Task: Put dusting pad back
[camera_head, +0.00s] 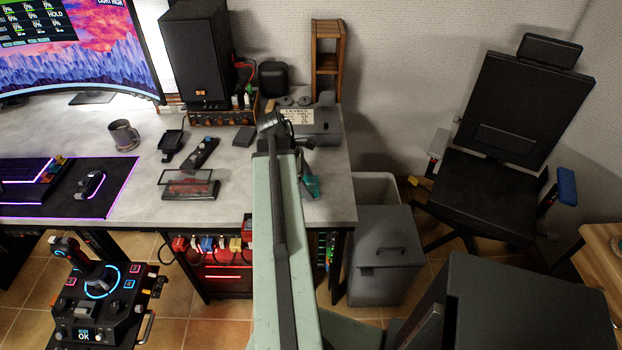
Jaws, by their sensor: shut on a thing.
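My arm reaches up the picture from the bottom centre, and its far end is over the right part of the desk. My gripper (303,163) is mostly hidden behind the arm, low near the desk's right side. It is shut on a teal piece, which looks like the dusting pad (312,187). Only the pad's right part shows beside the arm, above or at the grey desktop. I cannot tell whether it touches the desk. The jaws themselves are hardly visible.
On the grey desk (228,170), a small clear-topped case (189,185), a dark remote-like device (201,152) and a mug (124,135) stand left of the arm. A grey box (318,122) and wooden rack (327,50) are behind. A lidded bin (380,272) is right of the desk.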

